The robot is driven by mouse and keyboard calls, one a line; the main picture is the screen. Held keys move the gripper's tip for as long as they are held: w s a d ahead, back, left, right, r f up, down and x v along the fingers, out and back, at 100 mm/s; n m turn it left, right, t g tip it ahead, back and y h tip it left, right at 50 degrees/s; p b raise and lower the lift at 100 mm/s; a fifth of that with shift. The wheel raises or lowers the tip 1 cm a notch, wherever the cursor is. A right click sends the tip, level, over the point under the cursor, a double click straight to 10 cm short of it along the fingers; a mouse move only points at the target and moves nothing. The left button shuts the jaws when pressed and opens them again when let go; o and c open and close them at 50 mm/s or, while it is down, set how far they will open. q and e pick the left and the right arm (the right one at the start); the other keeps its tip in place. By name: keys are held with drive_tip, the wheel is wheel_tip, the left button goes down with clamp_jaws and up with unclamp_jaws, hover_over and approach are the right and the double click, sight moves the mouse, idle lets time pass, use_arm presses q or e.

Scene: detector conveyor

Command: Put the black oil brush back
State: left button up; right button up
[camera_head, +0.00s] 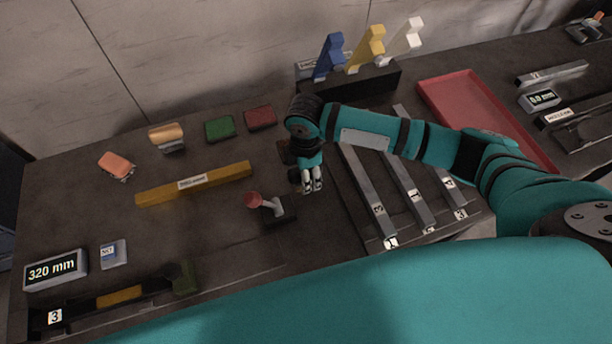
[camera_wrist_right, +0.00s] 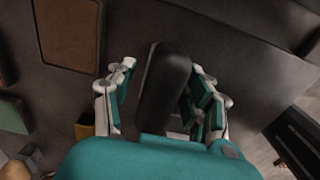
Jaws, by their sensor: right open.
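My right gripper (camera_head: 312,182) is low over the middle of the dark table, fingers pointing down. In the right wrist view its fingers (camera_wrist_right: 162,100) are open, one on each side of a black rounded handle (camera_wrist_right: 166,82), which looks like the black oil brush. Small gaps seem to show beside it; I cannot tell whether a finger touches it. Its lower end is hidden by my gripper, and in the head view I cannot make it out. My left gripper is not in view.
Long grey bars (camera_head: 408,195) lie to the right, beside a red tray (camera_head: 488,115). A yellow bar (camera_head: 195,184) and colored pads lie left. Blue, yellow and white pieces (camera_head: 367,50) stand behind.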

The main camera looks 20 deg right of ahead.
wheel_tip(320, 180, up, 10)
drive_tip(key=shift+r+b, duration=0.25)
drive_tip(key=shift+b, duration=0.45)
